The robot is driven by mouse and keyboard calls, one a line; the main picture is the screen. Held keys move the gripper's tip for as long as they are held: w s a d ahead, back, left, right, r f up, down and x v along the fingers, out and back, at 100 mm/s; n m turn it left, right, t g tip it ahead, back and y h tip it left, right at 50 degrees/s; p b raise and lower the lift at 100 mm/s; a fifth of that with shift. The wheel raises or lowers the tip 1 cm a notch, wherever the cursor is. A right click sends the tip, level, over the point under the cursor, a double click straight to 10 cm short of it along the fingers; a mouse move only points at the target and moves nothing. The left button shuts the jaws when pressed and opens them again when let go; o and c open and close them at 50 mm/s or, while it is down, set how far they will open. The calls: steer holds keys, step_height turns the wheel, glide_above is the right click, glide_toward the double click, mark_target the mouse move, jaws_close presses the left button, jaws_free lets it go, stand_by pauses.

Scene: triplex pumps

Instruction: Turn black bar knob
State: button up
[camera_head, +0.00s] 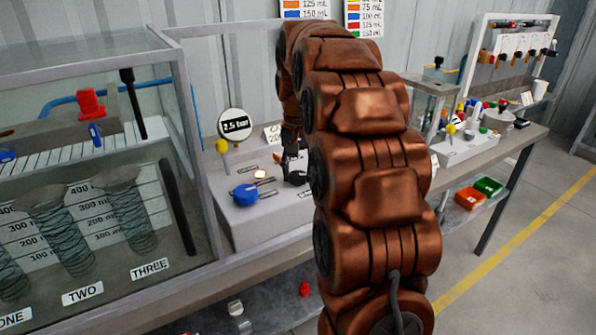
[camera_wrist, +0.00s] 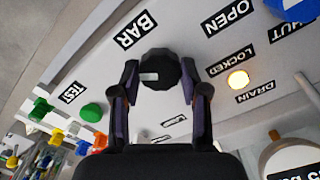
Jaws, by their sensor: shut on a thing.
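The black bar knob (camera_wrist: 160,65) is a dark, faceted round knob with a small pale mark, beside the BAR label (camera_wrist: 136,30) on a light panel. My gripper (camera_wrist: 160,80) has one finger on each side of the knob and is shut on it. In the head view my gripper (camera_head: 291,155) reaches down to the grey console (camera_head: 270,222). My copper-coloured arm hides part of the console there, and the knob is hard to make out.
A round gauge reading 2.5 bar (camera_head: 235,124) stands behind the console. A blue handle (camera_head: 245,195) and a lit yellow lamp (camera_head: 260,174) are left of my gripper. A glass tank (camera_head: 100,190) stands at the left.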

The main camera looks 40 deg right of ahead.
mark_target(298, 174)
steer(key=o, duration=1.1)
steer(key=shift+o, duration=0.2)
steer(key=shift+r, duration=3.75)
